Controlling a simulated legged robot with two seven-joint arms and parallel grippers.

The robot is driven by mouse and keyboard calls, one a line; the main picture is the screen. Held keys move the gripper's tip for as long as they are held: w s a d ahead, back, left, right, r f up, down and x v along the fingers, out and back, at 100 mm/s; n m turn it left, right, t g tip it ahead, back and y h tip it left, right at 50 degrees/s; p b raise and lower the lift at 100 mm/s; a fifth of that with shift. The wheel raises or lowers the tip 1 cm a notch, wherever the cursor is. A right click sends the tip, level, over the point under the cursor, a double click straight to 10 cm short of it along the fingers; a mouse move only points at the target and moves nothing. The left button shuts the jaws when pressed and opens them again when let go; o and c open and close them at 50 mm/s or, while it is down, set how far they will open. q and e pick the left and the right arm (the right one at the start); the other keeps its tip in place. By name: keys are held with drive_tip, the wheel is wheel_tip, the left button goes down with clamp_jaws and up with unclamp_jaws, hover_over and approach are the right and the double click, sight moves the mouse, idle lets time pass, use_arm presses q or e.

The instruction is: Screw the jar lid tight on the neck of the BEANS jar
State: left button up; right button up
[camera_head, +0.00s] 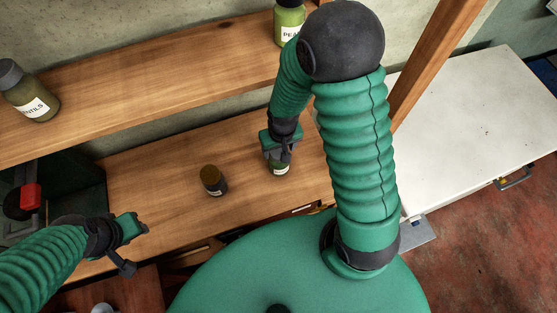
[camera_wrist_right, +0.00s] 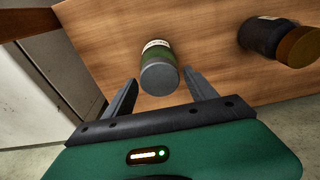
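A green jar with a grey lid (camera_wrist_right: 160,78) stands on the wooden bench under my right gripper (camera_wrist_right: 161,92). The jar's lower part and pale label show in the head view (camera_head: 280,169). My right gripper (camera_head: 281,150) points down, its two fingers apart on either side of the grey lid, with gaps visible. A dark jar with a brown lid (camera_head: 213,180) stands to its left; it also shows in the right wrist view (camera_wrist_right: 278,38). My left gripper (camera_head: 138,228) is over the bench's front left, apart from both jars.
A shelf (camera_head: 150,85) above the bench holds a LENTILS jar (camera_head: 30,92) and a jar labelled PEA..., partly hidden (camera_head: 289,22). A wooden post (camera_head: 435,60) and white cabinet (camera_head: 480,110) are right. A dark machine with a red part (camera_head: 30,198) is left.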

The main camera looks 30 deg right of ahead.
drive_tip(key=c, duration=1.1)
drive_tip(key=m, duration=0.3)
drive_tip(key=shift+a+p, duration=0.1)
drive_tip(key=shift+p, duration=0.3)
drive_tip(key=shift+c, duration=0.2)
drive_tip(key=o, duration=1.5)
drive_tip(key=shift+w, duration=0.1)
